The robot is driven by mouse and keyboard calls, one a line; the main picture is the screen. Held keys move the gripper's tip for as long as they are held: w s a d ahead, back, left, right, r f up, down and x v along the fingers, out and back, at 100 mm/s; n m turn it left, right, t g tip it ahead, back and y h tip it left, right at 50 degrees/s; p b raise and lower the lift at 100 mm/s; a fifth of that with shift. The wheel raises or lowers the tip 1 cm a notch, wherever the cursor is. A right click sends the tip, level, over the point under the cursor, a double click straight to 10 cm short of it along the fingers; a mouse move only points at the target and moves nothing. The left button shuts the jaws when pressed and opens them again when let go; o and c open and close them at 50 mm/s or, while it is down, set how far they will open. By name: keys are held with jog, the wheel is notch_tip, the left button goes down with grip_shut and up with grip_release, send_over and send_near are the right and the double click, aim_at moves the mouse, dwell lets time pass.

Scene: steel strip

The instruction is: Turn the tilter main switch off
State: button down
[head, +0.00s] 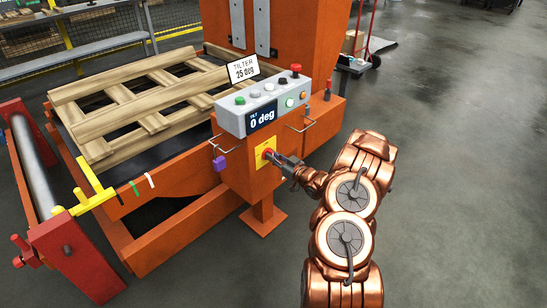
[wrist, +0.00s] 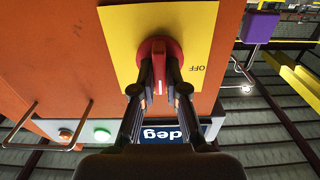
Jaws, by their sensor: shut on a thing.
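The tilter main switch is a red rotary handle (wrist: 152,47) on a yellow plate (wrist: 196,30), set in the orange front of the tilter's control post. The word OFF shows on the plate at the right in the wrist view. In the head view the yellow plate (head: 260,155) sits below the grey button box. My gripper (wrist: 158,85) is shut on the red handle, one finger on each side. A white mark on the handle shows between the fingers and runs along them. The gripper (head: 275,158) also shows at the switch in the head view, hiding part of it.
The grey button box (head: 232,122) with several buttons and a "0 deg" display is just above the switch. Wire guards (head: 301,121) stick out beside it. A purple padlock-like block (head: 220,163) hangs to the left. Open floor (head: 450,150) lies to the right.

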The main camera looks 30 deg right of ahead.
jog(key=shift+n, duration=0.3)
jog(key=n+b, duration=0.5)
jog(key=b, duration=0.1)
jog(key=n+b, duration=1.2)
jog(key=shift+s+a+f, duration=0.1)
jog(key=shift+a+f, duration=0.1)
jog(key=shift+f, duration=0.15)
jog(key=shift+r+n+b, duration=0.1)
jog(key=shift+n+b, duration=0.2)
jog(key=c, duration=1.2)
grip_release()
jog(key=v, duration=1.2)
